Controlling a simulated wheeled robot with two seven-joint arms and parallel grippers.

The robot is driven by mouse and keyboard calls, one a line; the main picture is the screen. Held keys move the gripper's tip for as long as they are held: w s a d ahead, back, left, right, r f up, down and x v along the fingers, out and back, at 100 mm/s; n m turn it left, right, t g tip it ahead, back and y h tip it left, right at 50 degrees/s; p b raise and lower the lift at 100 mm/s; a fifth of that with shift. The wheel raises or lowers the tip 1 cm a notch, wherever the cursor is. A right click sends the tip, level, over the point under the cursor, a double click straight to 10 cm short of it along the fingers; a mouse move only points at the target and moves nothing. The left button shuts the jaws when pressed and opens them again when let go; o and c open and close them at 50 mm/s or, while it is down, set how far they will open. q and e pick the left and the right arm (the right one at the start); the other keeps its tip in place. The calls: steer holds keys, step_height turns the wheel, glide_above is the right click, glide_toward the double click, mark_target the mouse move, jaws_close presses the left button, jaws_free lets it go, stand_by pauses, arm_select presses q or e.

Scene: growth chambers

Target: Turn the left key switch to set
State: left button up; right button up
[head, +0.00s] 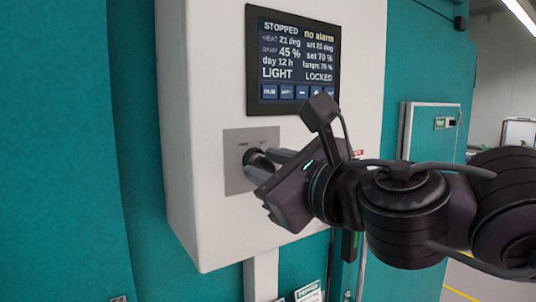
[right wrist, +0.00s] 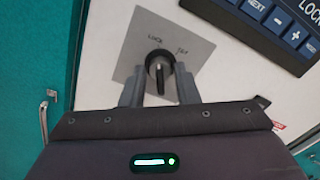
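The key switch is a round black switch with a key grip (right wrist: 160,74) on a square grey plate (head: 234,178) on the white control box. In the right wrist view the grip points nearly straight up and down in the picture. In the head view the gripper (head: 266,163) partly hides the switch. My left gripper is out of view.
The display (head: 293,60) above the plate reads STOPPED, no alarm, LIGHT and LOCKED, with a row of buttons along its bottom. The white box (head: 205,235) hangs on teal chamber walls (head: 65,150). Another panel (head: 432,130) stands further right.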

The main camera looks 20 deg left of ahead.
steer(key=shift+w+a, duration=0.1)
steer(key=shift+c, duration=0.5)
jaws_close()
